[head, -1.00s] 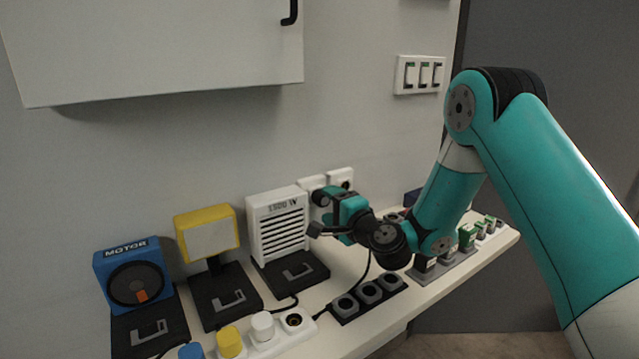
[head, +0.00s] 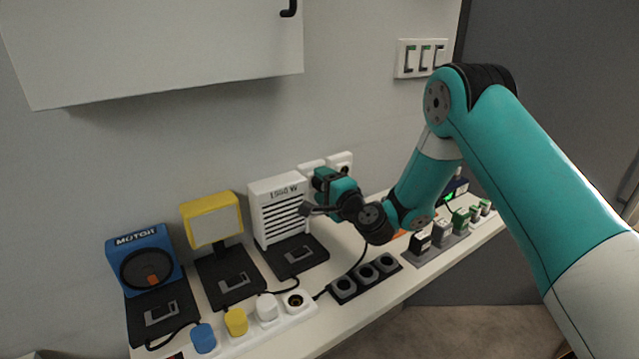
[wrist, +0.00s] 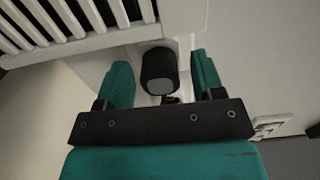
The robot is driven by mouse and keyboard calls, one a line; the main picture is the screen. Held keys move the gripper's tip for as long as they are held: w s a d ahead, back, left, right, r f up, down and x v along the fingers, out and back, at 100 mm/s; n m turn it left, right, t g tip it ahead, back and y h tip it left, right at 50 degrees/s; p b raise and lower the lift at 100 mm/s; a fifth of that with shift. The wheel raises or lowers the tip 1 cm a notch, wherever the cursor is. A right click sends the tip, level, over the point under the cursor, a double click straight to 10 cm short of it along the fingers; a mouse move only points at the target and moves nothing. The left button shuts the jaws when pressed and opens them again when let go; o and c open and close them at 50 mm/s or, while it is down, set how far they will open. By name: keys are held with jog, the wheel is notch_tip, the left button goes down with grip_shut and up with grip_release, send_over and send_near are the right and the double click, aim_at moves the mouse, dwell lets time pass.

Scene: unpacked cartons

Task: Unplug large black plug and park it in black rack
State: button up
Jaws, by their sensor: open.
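The large black plug (wrist: 158,70) shows in the wrist view, at a white wall socket (wrist: 182,18). It lies between the two teal fingers of my gripper (wrist: 160,76), with space visible on both sides. My gripper is open. In the head view my gripper (head: 316,196) is in front of the wall sockets (head: 340,163), and the plug cannot be made out there. A black strip with three grey round places (head: 346,297) lies on the shelf below and right of my gripper; I cannot tell for sure that it is the black rack.
A white slatted heater (head: 277,190), a yellow lamp (head: 212,203) and a blue motor box (head: 143,241) stand left. A white power strip (head: 245,350) with coloured plugs lies in front. A grey rack (head: 441,246) holds several plugs at right. A cabinet (head: 150,50) hangs above.

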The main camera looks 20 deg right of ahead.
dwell(0.9)
grip_shut()
jog(key=shift+b, duration=0.3)
jog(key=shift+s+f, duration=0.1)
jog(key=shift+s+d+b, duration=0.2)
jog(key=shift+s+b, duration=0.15)
jog(key=shift+b, duration=0.35)
jog(key=shift+s+d+b, duration=0.2)
jog(key=shift+s+b, duration=0.45)
jog(key=shift+b, duration=0.35)
jog(key=b+v, duration=0.3)
jog(key=b, duration=0.1)
jog(key=shift+s+d, duration=0.1)
jog(key=shift+s, duration=0.2)
